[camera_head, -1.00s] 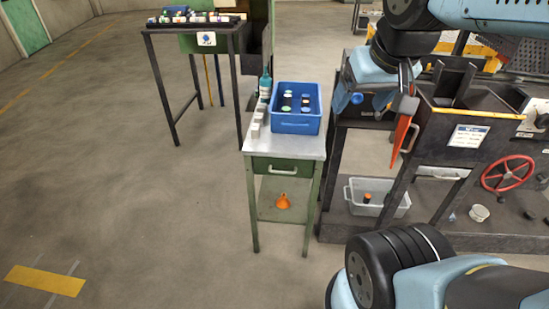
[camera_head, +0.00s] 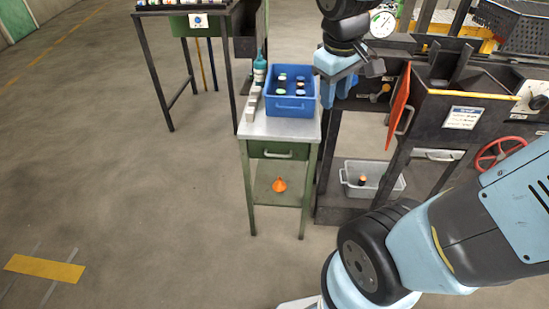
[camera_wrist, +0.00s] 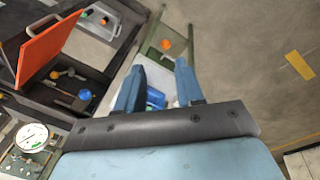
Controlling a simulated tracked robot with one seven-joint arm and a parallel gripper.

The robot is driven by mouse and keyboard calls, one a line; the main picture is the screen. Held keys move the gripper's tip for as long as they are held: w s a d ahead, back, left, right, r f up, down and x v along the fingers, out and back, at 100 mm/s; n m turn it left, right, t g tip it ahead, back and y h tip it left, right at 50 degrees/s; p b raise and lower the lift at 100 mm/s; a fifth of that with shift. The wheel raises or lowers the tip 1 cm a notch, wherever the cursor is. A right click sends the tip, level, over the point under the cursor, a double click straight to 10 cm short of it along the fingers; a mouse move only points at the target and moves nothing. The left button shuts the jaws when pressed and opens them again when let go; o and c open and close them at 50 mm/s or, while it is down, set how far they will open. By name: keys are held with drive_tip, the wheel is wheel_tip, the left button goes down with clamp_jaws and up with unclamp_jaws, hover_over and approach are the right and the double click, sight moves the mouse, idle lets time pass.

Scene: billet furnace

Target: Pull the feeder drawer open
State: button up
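Two drawer fronts show in the head view, and I cannot tell which is the feeder drawer. A green drawer (camera_head: 278,151) with a pale bar handle (camera_head: 277,155) sits under the top of a small metal-topped table, and it looks shut. A dark front with a light handle (camera_head: 440,156) is on the machine at the right. My gripper (camera_head: 335,98) points down beside the blue bin's right side, above the table's right edge. In the wrist view my gripper (camera_wrist: 160,65) has its two blue fingers spread, with nothing held between them.
The blue bin (camera_head: 290,111) with several bottles, and a teal bottle (camera_head: 259,70), stand on the table. An orange flap (camera_head: 398,100) stands up right of my gripper. Floor in front is clear.

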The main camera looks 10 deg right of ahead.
drive_tip(key=w+a+f+n+g+h, duration=0.1)
drive_tip(key=w+a+f+n+h, duration=0.15)
drive_tip(key=w+f+n, duration=0.35)
drive_tip(key=w+a+f+n+g+h, duration=0.1)
drive_tip(key=a+f+n+h, duration=0.2)
drive_tip(key=f, duration=0.5)
drive_tip(key=w+a+f+n+g+h, duration=0.1)
drive_tip(key=w+a+f+n+h, duration=0.2)
drive_tip(key=f+n, duration=0.4)
drive_tip(key=n+t+h, duration=0.3)
drive_tip(key=n+t, duration=1.3)
drive_tip(key=n, duration=0.8)
approach(275, 158)
drive_tip(key=w+d+r, duration=0.1)
drive_tip(key=r, duration=0.1)
drive_tip(key=w+d+r, duration=0.1)
drive_tip(key=d+r, duration=0.1)
drive_tip(key=w+d+r, duration=0.1)
drive_tip(key=d+r, duration=0.1)
drive_tip(key=shift+d, duration=0.25)
drive_tip(key=shift+c, duration=0.4)
drive_tip(key=shift+f+y, duration=0.1)
drive_tip(key=shift+y, duration=0.15)
clamp_jaws()
